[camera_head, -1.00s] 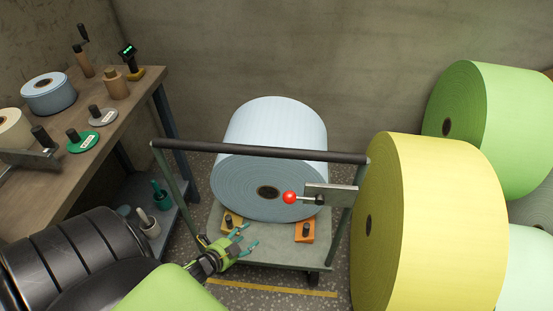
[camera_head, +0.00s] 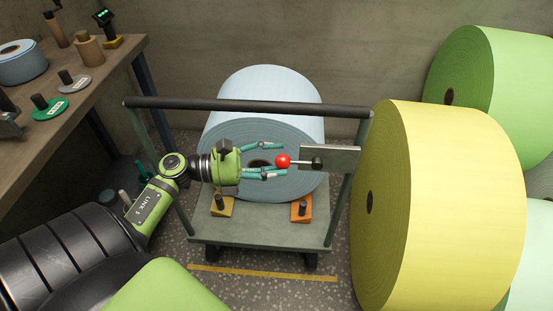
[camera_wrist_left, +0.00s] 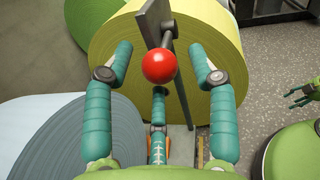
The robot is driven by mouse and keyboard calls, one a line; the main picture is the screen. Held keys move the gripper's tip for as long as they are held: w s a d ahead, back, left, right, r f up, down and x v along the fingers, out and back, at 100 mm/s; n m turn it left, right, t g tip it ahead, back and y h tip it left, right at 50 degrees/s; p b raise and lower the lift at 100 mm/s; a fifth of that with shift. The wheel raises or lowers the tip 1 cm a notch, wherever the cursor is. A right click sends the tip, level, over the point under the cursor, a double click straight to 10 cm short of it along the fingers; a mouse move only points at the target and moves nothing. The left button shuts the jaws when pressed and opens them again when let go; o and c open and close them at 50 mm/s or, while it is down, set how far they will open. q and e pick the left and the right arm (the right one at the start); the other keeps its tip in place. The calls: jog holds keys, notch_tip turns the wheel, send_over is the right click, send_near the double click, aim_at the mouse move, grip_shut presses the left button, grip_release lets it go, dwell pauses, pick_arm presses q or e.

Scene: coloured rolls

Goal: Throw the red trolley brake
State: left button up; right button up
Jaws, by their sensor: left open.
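The red ball knob (camera_head: 283,161) sits on the end of a short metal lever that points left from a dark pivot (camera_head: 317,163) on a grey plate (camera_head: 340,156). The plate is on the right side of the trolley's frame. My left gripper (camera_head: 273,158) is open, with its fingers reaching right to the knob. In the left wrist view the knob (camera_wrist_left: 159,65) lies between the spread fingers, with gaps at both sides. The third finger is below it. A green hand with teal fingers, my right gripper (camera_wrist_left: 301,95), shows small at the right edge; its opening is unclear.
The trolley (camera_head: 262,232) carries a pale blue roll (camera_head: 268,90) behind a dark handlebar (camera_head: 245,105). A large yellow roll (camera_head: 450,200) stands close on the right. A workbench (camera_head: 90,85) is at left.

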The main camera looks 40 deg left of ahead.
pick_arm(q)
jog(key=shift+w+d, duration=0.25)
grip_shut()
jog(key=shift+f, duration=0.1)
